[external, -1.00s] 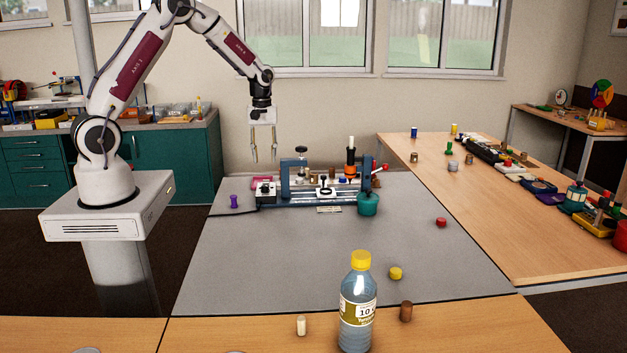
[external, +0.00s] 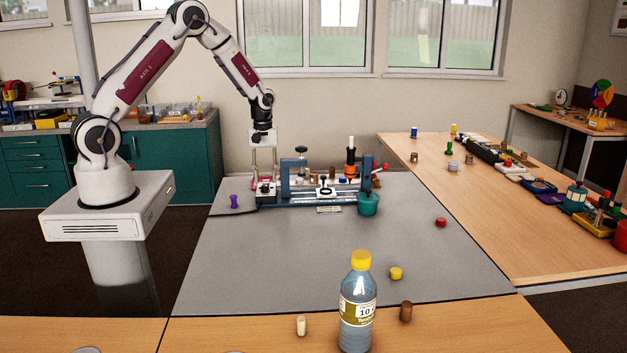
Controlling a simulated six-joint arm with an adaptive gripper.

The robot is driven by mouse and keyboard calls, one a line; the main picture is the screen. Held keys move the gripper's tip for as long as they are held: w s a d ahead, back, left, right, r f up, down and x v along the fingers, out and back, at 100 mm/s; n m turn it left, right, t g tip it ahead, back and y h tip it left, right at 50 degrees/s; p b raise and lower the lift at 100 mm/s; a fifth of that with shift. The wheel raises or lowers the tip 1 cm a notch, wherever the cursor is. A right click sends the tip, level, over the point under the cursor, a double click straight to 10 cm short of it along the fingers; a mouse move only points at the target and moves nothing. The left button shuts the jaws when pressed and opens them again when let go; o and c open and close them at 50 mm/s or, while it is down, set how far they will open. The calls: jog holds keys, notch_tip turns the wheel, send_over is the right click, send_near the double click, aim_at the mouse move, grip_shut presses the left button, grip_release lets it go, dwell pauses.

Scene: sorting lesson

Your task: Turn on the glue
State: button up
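A blue-framed workstation (external: 300,195) stands at the back of the grey table. At its left end is a small pale box with a dark knob-like top (external: 265,190). An upright orange and black device (external: 350,160) stands at its right, above a teal pot (external: 368,203). No part is legibly marked as glue, and I cannot tell any switch's state. The fingertips are partly lost against the workstation, so contact cannot be told.
A purple peg (external: 234,201) stands left of the workstation. A red cap (external: 441,222) and a yellow cap (external: 396,273) lie on the grey table. A bottle (external: 358,305) stands in front. The table's middle is clear. Several parts line the right-hand wooden table (external: 480,220).

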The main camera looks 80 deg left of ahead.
jog(key=shift+f, duration=0.15)
grip_shut()
jog(key=shift+s+d+f+y, duration=0.15)
jog(key=shift+d+y, duration=0.1)
jog(key=shift+y, duration=0.6)
jog(key=shift+d+f+y, duration=0.1)
jog(key=shift+d+y, duration=0.1)
jog(key=shift+y, duration=0.65)
dwell(0.3)
grip_release()
jog(key=shift+r, duration=0.2)
